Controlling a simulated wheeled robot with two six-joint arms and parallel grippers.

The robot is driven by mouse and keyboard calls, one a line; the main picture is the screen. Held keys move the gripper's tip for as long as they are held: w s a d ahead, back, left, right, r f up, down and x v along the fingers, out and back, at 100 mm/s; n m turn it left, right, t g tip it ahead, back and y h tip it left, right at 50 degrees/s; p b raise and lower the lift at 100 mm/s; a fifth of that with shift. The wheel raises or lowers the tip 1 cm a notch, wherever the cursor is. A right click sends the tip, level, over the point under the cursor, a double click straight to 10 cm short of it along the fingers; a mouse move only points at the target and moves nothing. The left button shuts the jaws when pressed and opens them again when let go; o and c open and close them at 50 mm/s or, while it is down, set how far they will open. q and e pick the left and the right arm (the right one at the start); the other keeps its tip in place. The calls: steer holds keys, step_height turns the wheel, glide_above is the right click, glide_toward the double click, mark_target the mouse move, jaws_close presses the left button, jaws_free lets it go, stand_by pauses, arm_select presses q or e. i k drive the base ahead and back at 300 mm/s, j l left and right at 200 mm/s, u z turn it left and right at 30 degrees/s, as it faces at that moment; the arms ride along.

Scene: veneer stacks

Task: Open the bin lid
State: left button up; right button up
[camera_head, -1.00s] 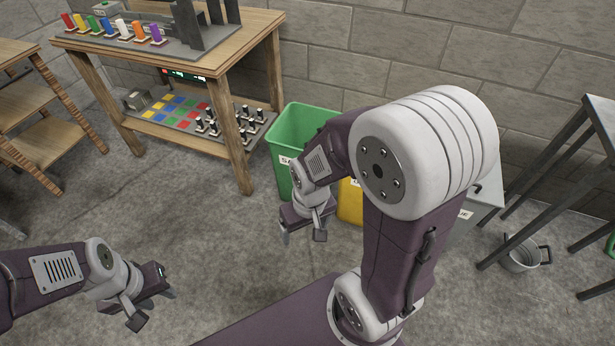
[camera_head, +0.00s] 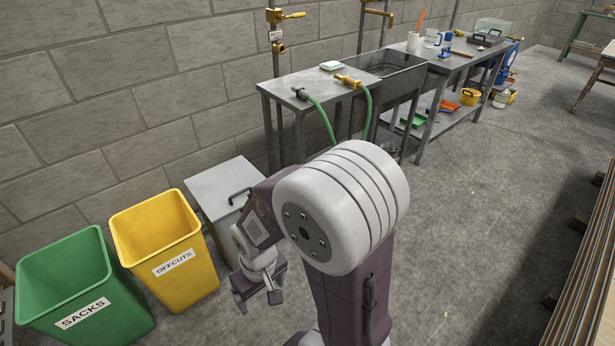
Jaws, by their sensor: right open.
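A grey bin (camera_head: 221,185) with a flat closed lid and a dark handle (camera_head: 239,195) stands against the wall, right of the yellow bin. Its lower front is partly hidden by my right arm. My right gripper (camera_head: 257,299) is open and empty, low in front of the grey bin and apart from its lid. My left gripper is out of view.
An open yellow bin marked OFFCUTS (camera_head: 174,264) and an open green bin marked SACKS (camera_head: 82,313) stand to the left. A metal sink bench (camera_head: 288,92) with hoses stands behind right. Stacked boards (camera_head: 590,290) line the right edge. The floor between is clear.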

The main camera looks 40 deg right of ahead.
mark_target(220, 190)
steer(key=z, duration=0.8)
steer(key=i+j+u, duration=0.25)
steer(key=i, duration=0.25)
steer(key=i+j+u, duration=0.15)
steer(key=i+u, duration=0.15)
steer(key=i, duration=0.2)
